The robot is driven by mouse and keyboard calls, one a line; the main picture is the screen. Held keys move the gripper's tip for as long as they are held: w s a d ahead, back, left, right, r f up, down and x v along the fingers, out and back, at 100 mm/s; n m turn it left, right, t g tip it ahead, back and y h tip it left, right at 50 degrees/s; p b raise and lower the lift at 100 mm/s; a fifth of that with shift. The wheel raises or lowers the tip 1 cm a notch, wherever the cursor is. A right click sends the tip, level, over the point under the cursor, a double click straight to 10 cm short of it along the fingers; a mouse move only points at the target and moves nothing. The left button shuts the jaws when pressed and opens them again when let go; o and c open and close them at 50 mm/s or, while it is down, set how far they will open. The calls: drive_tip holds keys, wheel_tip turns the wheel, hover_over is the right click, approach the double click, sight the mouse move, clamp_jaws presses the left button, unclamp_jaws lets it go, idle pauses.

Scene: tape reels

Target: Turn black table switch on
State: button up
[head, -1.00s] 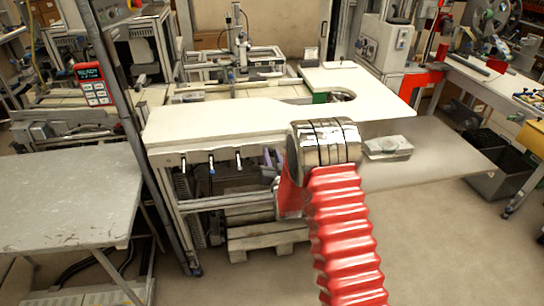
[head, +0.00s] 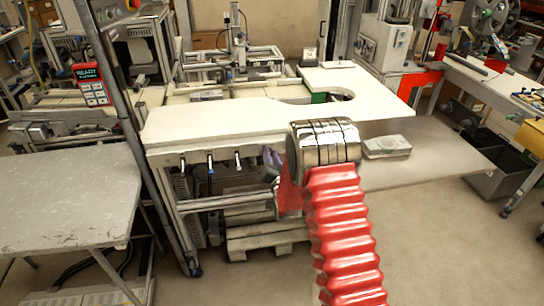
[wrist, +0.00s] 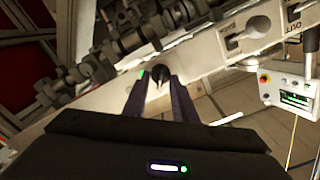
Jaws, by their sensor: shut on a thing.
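In the wrist view, the black switch (wrist: 158,73) is a small dark knob on the pale edge of the white table, beside a small green light. My gripper (wrist: 158,88) has its two purple fingers shut on it, one on each side. The switch's on or off setting cannot be told. In the head view, the purple fingers show small below the front edge of the white table (head: 210,123), partly behind my red arm. The switch itself is hidden there.
Several small levers, one here (head: 238,159), hang along the table's front edge. A wooden pallet (head: 265,240) lies below. A grey table (head: 65,200) stands at left. A red READY box (head: 92,84) is on a post. The floor at the right front is clear.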

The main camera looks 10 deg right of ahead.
drive_tip(key=o, duration=1)
drive_tip(key=shift+s, duration=0.1)
drive_tip(key=s, duration=1.3)
drive_tip(key=shift+s+f, duration=0.1)
drive_tip(key=shift+s, duration=0.2)
